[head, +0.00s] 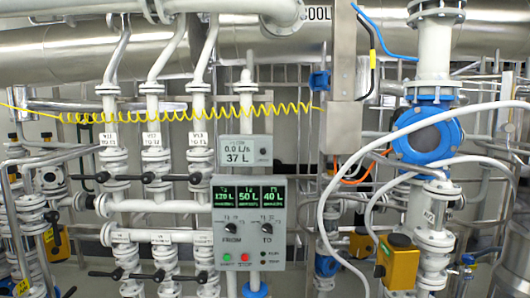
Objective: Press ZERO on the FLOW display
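The FLOW display (235,152) is a small light-grey box at the middle of the head view, mounted just above a larger control panel. It reads 0.0 L/s and 37 L. A small dark round button (263,151) sits at its right side, with a label too small to read. Neither of my grippers shows in the head view, so their distance from the display cannot be told.
Below is a grey control panel (280,255) with green screens, FROM and TO knobs, and green and red buttons. A yellow coiled hose (180,116) hangs above the display. Pipes and valves stand left; a blue flow meter (427,135) and looping pale hoses are right.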

